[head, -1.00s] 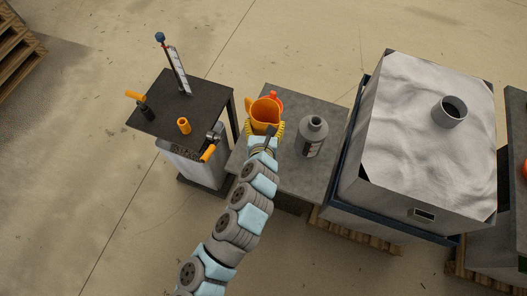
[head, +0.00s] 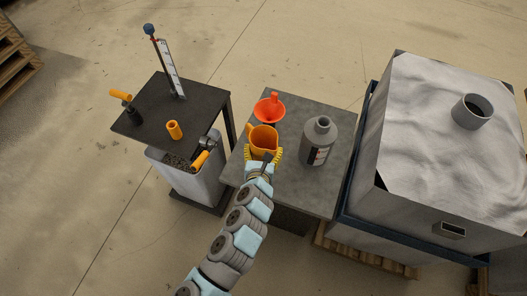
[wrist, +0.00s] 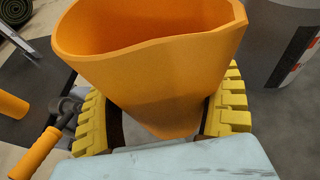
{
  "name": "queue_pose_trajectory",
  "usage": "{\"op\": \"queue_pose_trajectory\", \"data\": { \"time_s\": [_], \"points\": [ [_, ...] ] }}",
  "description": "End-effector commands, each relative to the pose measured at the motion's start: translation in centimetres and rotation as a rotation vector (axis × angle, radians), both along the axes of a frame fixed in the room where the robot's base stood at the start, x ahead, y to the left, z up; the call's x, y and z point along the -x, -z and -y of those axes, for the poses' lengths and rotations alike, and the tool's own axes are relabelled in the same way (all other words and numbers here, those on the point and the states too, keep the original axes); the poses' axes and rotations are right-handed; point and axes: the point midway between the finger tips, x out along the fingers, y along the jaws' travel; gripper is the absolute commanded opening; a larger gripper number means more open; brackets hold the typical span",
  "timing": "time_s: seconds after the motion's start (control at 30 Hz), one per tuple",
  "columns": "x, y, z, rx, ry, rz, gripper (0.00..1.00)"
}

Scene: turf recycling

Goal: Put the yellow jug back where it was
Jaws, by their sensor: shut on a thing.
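The yellow jug (head: 263,138) is orange-yellow with an open top and stands upright between the fingers of my gripper (head: 263,156). It is over the left part of the grey table (head: 289,192); I cannot tell whether its base touches the tabletop. In the wrist view the jug (wrist: 150,60) fills the middle, with the yellow ribbed fingers of my gripper (wrist: 160,125) shut on it from both sides. Its lower part is partly hidden by my gripper.
A red-orange funnel (head: 270,108) stands just behind the jug. A grey bottle (head: 318,141) stands to its right. On the left, a dark table (head: 152,112) bears orange-handled items, with a grey bin (head: 190,184) below. A large white bag (head: 440,130) stands right. Clear tabletop lies at the front.

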Motion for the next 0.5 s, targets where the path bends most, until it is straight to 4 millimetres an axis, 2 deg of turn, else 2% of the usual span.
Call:
{"op": "queue_pose_trajectory", "data": {
  "time_s": [0.4,0.5],
  "points": [
    [0.1,-0.1,0.0,-0.003,0.002,0.000,0.42],
    [0.1,1.0,0.0,-0.001,0.001,0.000,0.42]
  ]
}}
